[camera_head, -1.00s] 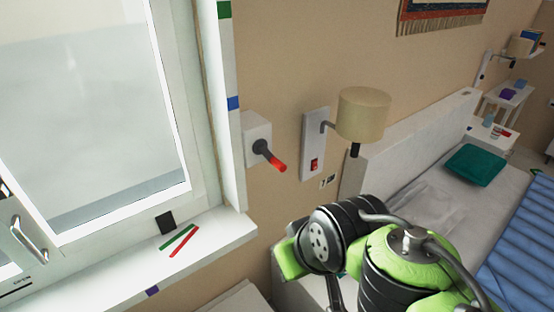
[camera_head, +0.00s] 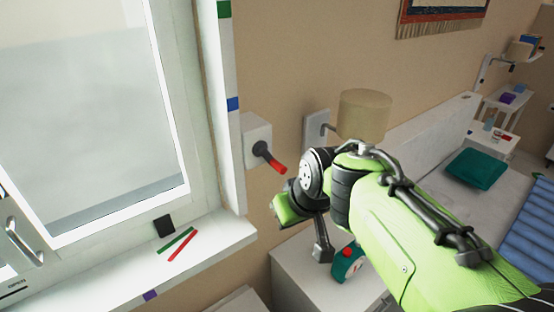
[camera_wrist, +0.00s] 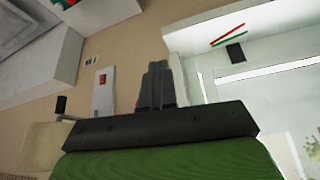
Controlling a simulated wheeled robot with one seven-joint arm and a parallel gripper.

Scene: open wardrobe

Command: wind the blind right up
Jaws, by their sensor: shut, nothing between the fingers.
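A crank (camera_head: 262,149) with a black arm and a red grip (camera_head: 277,166) sticks out of a white wall box (camera_head: 255,132) beside the window frame. The grip points down and to the right. My gripper (camera_head: 280,204) is just below the red grip in the head view, apart from it in the picture; its fingers are not clear there. In the wrist view my gripper's fingers (camera_wrist: 156,85) are together and empty, and they cover most of the crank area.
A lamp (camera_head: 365,113) on a wall plate stands right of the crank, close to my arm. Below are a bedside cabinet (camera_head: 295,270) and a teal and red object (camera_head: 347,264). The sill (camera_head: 120,270) holds green and red strips. A bed lies right.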

